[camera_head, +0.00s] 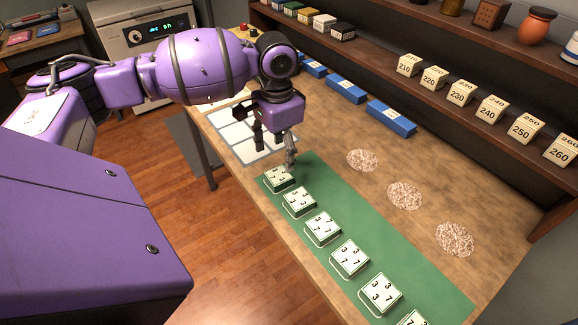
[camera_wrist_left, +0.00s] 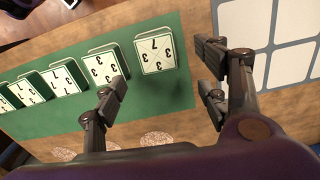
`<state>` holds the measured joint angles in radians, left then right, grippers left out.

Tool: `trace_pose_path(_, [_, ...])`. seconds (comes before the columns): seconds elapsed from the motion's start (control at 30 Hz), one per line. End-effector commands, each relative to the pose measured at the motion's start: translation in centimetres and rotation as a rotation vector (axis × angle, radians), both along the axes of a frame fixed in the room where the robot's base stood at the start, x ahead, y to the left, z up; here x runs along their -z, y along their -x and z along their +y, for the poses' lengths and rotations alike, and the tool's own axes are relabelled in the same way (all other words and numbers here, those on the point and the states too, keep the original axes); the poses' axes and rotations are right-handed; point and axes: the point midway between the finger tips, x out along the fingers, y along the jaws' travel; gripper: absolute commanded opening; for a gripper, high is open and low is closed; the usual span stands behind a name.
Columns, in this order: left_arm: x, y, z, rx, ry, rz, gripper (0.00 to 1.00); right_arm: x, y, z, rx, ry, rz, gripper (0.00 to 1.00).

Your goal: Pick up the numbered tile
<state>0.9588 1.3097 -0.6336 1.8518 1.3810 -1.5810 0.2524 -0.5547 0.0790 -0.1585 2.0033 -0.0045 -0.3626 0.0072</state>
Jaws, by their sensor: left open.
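Several white numbered tiles with green edges lie in a row on a green mat (camera_head: 425,290). The far end tile (camera_head: 279,178) is the one closest to my left gripper (camera_head: 275,155). In the left wrist view this end tile (camera_wrist_left: 155,52) shows 7 and 3s and lies beyond the fingertips, roughly between their lines. My left gripper (camera_wrist_left: 165,88) is open and empty, and appears above the table and apart from the tile. The neighbouring tile (camera_head: 299,202) also shows in the left wrist view (camera_wrist_left: 103,65). My right gripper is in neither view.
A white grid panel (camera_head: 236,133) lies beside the mat's far end. Blue boxes (camera_head: 346,89) line the back of the table. Three speckled round patches (camera_head: 405,195) lie right of the mat. Numbered blocks (camera_head: 461,93) stand on a shelf (camera_head: 440,55) above.

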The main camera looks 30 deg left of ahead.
Motion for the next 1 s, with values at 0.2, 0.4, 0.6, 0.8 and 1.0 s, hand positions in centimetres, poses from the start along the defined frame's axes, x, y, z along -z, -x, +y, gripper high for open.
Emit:
trace_pose_path(0.2, [2.4,0.1,0.0,0.0,-0.001,0.004,0.67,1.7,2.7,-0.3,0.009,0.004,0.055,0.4])
trace_pose_path(0.4, [4.3,0.2,0.0,0.0,0.0,0.004,0.67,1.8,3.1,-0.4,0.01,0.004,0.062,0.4])
trace_pose_path(0.6, [7.2,0.2,-0.1,0.0,0.0,0.002,0.67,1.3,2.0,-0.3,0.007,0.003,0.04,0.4])
trace_pose_path(0.8, [7.7,0.2,-0.1,0.001,-0.001,0.0,0.67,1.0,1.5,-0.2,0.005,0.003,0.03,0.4])
trace_pose_path(1.0, [7.7,0.2,-0.1,0.001,-0.001,0.0,0.49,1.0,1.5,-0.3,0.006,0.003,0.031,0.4])
